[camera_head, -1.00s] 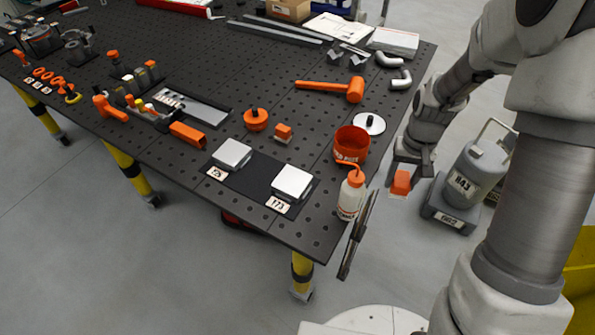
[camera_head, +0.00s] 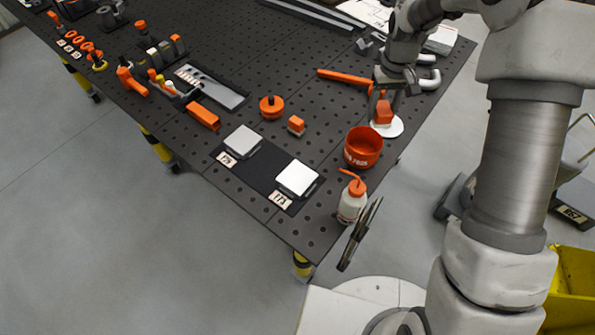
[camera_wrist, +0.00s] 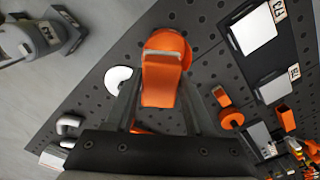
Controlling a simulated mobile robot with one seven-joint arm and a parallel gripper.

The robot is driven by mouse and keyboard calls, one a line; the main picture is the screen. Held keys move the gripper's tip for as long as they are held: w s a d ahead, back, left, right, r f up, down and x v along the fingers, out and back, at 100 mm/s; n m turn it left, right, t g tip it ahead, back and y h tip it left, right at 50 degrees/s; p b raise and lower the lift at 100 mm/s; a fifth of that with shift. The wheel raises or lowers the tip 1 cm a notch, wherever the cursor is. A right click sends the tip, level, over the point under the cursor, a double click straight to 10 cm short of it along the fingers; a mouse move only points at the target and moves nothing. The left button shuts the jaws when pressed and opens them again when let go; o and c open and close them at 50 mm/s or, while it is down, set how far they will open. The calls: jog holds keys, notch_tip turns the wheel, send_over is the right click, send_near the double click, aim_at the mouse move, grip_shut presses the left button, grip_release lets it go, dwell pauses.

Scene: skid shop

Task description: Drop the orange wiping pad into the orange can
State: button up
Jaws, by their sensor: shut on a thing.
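The orange wiping pad (camera_head: 383,113) is held by my gripper (camera_head: 394,93), which is shut on it. In the head view it shows just behind the can, in front of the white disc. In the wrist view the pad (camera_wrist: 160,84) hangs between my fingers (camera_wrist: 160,105). The orange can (camera_head: 363,148) stands upright on the table near its right edge, with its open top showing. In the wrist view the can (camera_wrist: 172,41) shows just beyond the pad, partly hidden by it. The pad is outside the can; its exact height above the table is hard to tell.
A wash bottle (camera_head: 352,202) with an orange cap stands in front of the can at the table edge. A white disc (camera_head: 396,129) lies behind the can. Two scales (camera_head: 297,178) lie left.

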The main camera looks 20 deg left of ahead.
jog(key=shift+a, duration=0.2)
jog(key=shift+f+b, duration=1.85)
jog(key=shift+f, duration=1.1)
jog(key=o, duration=1.4)
jog(key=shift+r, duration=0.15)
notch_tip(320, 180, up, 16)
jog(key=shift+w+r+b, duration=0.1)
jog(key=shift+b, duration=0.45)
jog(key=shift+r, duration=0.5)
